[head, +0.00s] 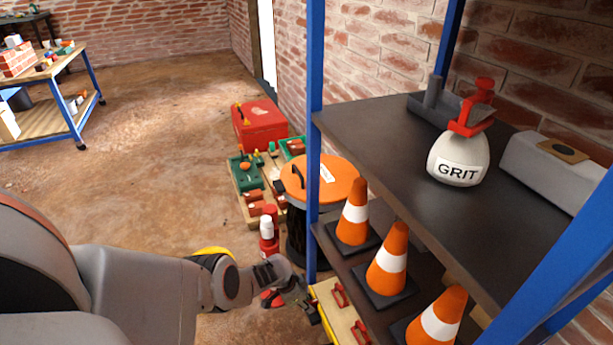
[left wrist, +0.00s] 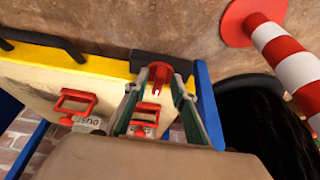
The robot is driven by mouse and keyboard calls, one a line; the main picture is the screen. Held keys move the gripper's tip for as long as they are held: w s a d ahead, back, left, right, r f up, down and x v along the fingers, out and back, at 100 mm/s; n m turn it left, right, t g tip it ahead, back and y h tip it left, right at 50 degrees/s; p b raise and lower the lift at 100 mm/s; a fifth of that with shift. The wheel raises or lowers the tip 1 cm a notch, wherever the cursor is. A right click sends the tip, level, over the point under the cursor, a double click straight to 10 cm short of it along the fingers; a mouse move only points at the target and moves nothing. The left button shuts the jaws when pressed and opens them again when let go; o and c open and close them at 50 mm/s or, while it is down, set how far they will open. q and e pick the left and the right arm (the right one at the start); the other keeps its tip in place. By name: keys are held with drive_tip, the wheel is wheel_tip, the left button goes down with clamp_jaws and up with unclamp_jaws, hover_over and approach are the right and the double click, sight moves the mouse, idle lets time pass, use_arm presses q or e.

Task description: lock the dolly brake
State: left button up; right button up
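The pale board with a yellow edge (head: 323,308), seemingly the dolly, sits low by the blue rack; it also shows in the left wrist view (left wrist: 30,85). A red block-like part (left wrist: 160,74), possibly the brake, lies at the dark corner of the board. My left gripper (head: 305,303) reaches down beside the board. In the left wrist view its fingers (left wrist: 157,88) are apart, either side of the red part; contact is unclear. My right gripper is out of view.
The blue rack post (head: 314,130) stands close to my left gripper. Traffic cones (head: 388,260) fill the lower shelf, and a grit bag (head: 458,158) sits above. An orange-lidded bin (head: 325,180) and a red-and-white post (left wrist: 285,50) stand near. The floor at left is open.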

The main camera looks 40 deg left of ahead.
use_arm(q)
clamp_jaws()
